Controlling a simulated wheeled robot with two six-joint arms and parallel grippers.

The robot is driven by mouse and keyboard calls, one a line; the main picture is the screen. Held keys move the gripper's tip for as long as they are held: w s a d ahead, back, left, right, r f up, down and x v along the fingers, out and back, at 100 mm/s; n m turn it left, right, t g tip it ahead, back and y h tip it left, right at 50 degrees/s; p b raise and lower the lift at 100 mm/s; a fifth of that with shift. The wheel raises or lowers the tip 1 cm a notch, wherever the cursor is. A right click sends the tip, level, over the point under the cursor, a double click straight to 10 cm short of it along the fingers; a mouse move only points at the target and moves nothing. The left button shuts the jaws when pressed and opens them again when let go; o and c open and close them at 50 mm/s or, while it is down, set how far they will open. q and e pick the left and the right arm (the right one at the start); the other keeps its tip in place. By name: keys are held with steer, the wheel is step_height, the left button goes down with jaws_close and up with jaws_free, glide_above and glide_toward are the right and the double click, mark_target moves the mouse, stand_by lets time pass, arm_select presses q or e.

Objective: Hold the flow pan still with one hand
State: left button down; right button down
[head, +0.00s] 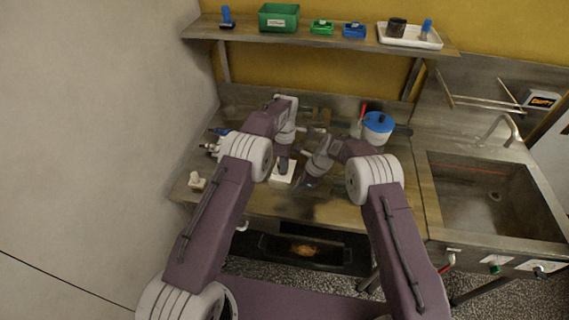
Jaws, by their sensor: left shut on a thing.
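My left gripper (283,164) points down at a white block (283,178) on the steel bench and is shut at its top; the fingers hide most of the contact. My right gripper (311,182) is just right of the block, low over the bench; its fingers are too small and dark to tell open from shut. I cannot pick out the flow pan for certain. A dark shallow pan (340,256) with an orange-brown patch inside sits below the bench's front edge, apart from both grippers. My arms hide much of the bench middle.
A blue-lidded pot (378,124) stands at the bench's back right. A small white piece (196,180) lies at the left. The sink (495,195) is at the right. A shelf (350,44) with bins and a white tray (410,36) hangs above.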

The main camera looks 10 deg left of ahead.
arm_select(q)
steer(key=c, duration=1.5)
jaws_free()
steer(key=shift+r, duration=0.1)
step_height(320, 180, up, 7)
steer(key=shift+r, duration=0.2)
arm_select(e)
steer(key=c, duration=1.6)
jaws_free()
steer(key=shift+r, duration=0.1)
